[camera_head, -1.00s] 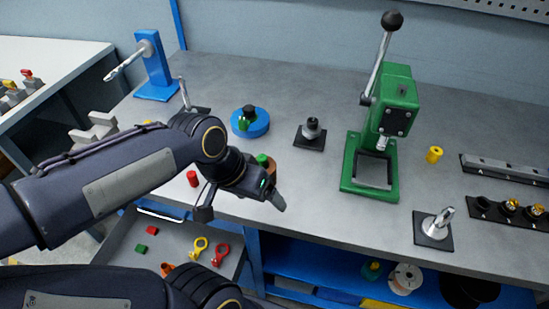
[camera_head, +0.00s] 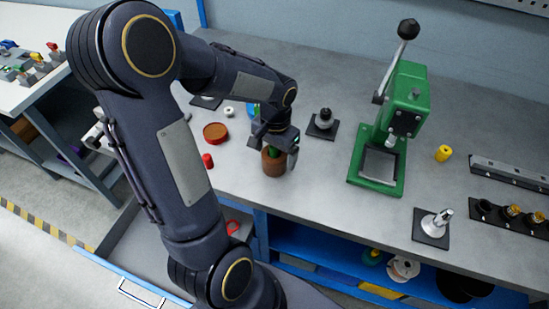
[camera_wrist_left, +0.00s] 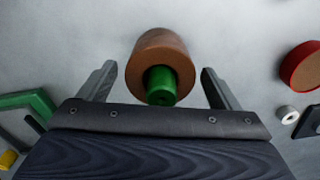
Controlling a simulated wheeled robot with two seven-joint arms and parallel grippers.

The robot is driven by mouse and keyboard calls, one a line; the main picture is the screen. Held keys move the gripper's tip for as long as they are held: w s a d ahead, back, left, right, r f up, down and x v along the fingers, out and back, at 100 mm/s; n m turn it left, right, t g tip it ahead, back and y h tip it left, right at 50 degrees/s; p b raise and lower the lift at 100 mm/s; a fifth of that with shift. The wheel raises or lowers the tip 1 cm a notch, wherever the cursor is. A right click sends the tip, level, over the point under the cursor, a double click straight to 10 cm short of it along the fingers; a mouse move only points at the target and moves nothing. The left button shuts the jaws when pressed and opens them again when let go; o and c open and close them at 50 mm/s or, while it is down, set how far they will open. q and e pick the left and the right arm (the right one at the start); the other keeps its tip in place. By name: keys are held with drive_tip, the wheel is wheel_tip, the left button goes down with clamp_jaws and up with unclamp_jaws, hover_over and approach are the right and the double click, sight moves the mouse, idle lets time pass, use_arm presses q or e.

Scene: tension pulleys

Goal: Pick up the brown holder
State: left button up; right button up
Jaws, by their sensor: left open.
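The brown holder (camera_head: 273,165) is a round brown cup standing on the grey table near its front edge. A green cylindrical piece (camera_wrist_left: 161,86) stands up out of it. My left gripper (camera_head: 274,146) is above the holder, pointing down, with its fingers open. In the left wrist view the holder (camera_wrist_left: 152,48) shows between the two spread fingers, with a gap on each side. I cannot tell whether the fingertips reach down to its sides. The fingers partly hide the green piece in the head view. My right gripper is not in view.
A green lever press (camera_head: 390,140) stands to the right. A dark base with a metal part (camera_head: 324,122) is between.

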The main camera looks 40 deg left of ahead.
use_arm(q)
drive_tip(key=shift+f, duration=0.8)
drive_tip(key=shift+r, duration=0.1)
drive_tip(key=c, duration=1.2)
